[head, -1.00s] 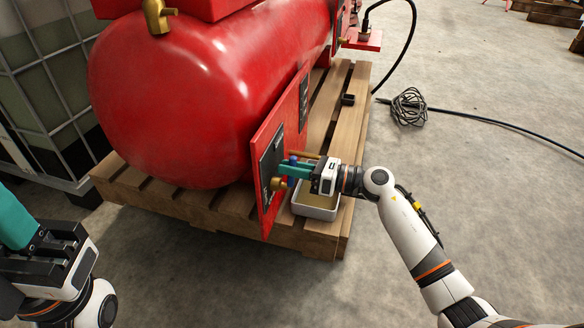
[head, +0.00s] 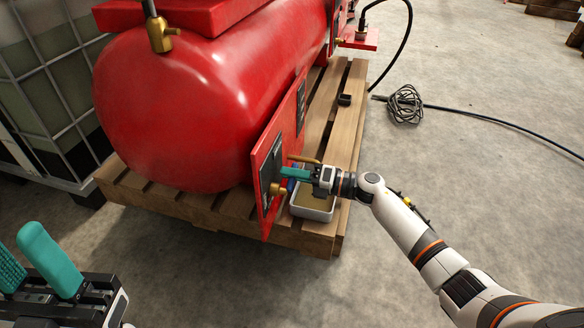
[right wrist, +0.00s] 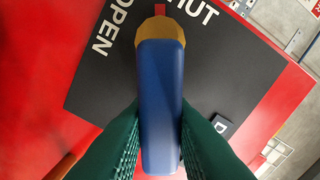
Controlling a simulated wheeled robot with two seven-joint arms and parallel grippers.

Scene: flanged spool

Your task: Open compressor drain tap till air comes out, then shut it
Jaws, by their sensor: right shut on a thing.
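The drain tap has a brass body (head: 275,189) on a red panel (head: 262,222) at the end of the red compressor tank (head: 190,105). Its blue lever (right wrist: 160,105) extends from a brass hub (right wrist: 160,35) in the right wrist view. My right gripper (head: 284,173) is shut on this lever, with a green finger on each side. The black plate (right wrist: 95,75) behind reads OPEN at left and SHUT, partly hidden, at top. A red mark shows above the hub. My left gripper (head: 20,245) is open and empty at lower left, away from the tap.
A white tray (head: 325,216) with yellowish contents stands below the tap on the wooden pallet (head: 345,140). A caged tank (head: 45,85) stands at left. A coiled cable (head: 405,104) and black hose lie on the floor. The concrete in front is clear.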

